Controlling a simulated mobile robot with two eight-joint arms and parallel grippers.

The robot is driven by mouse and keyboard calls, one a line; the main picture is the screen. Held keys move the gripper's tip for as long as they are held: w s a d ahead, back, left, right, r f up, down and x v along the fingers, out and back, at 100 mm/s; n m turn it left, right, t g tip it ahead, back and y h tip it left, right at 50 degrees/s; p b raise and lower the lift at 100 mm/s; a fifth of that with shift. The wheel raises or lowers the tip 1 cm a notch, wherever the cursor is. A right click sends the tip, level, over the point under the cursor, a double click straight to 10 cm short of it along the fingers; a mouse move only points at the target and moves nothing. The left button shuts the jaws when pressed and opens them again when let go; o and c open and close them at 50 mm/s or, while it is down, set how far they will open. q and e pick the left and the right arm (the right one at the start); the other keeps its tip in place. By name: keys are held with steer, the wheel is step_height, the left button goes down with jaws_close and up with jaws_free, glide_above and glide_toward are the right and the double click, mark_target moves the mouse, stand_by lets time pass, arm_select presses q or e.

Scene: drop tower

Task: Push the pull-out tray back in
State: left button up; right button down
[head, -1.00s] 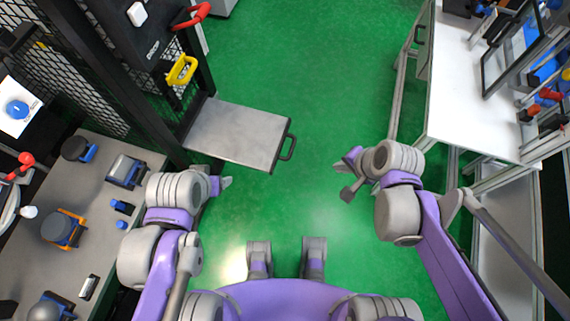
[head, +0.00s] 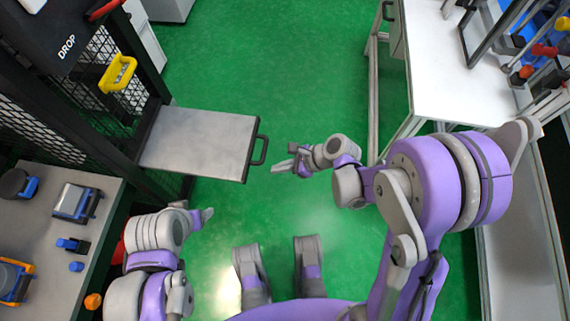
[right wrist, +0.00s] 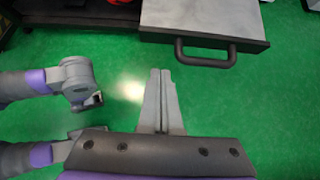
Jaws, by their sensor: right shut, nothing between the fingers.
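The pull-out tray (head: 198,140) is a grey metal plate sticking out of the dark mesh tower at the left of the head view. Its black handle (head: 260,150) is on the outer right edge. The tray front and handle also show at the top of the right wrist view (right wrist: 205,58). My right gripper (head: 280,167) is shut and empty, just right of and slightly below the handle, apart from it. Its fingers show together in the right wrist view (right wrist: 160,85), short of the handle. My left gripper (head: 205,215) is below the tray; its jaws are too small to judge.
A grey workbench (head: 60,235) with several blue and orange devices stands at the lower left. A white table (head: 455,85) with tools stands at the upper right. A yellow handle (head: 118,73) is on the tower. Green floor lies clear between them.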

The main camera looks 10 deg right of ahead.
mark_target(147, 155)
steer(key=w+a+f, duration=0.2)
steer(key=a+f, duration=0.1)
steer(key=a, duration=0.3)
steer(key=shift+a+b, duration=0.35)
steer(key=shift+b, duration=0.1)
steer(key=shift+w+a, duration=0.1)
steer(key=shift+a, duration=0.05)
steer(key=w+a, duration=0.3)
steer(key=a, duration=0.7)
steer(key=w+a, duration=0.4)
steer(key=a, duration=0.7)
steer(key=w+a, duration=0.3)
steer(key=a, duration=0.8)
steer(key=shift+w+a+b, duration=0.2)
steer(key=shift+w+b, duration=0.1)
steer(key=shift+b, duration=0.1)
steer(key=shift+a+r, duration=0.1)
steer(key=shift+a, duration=0.05)
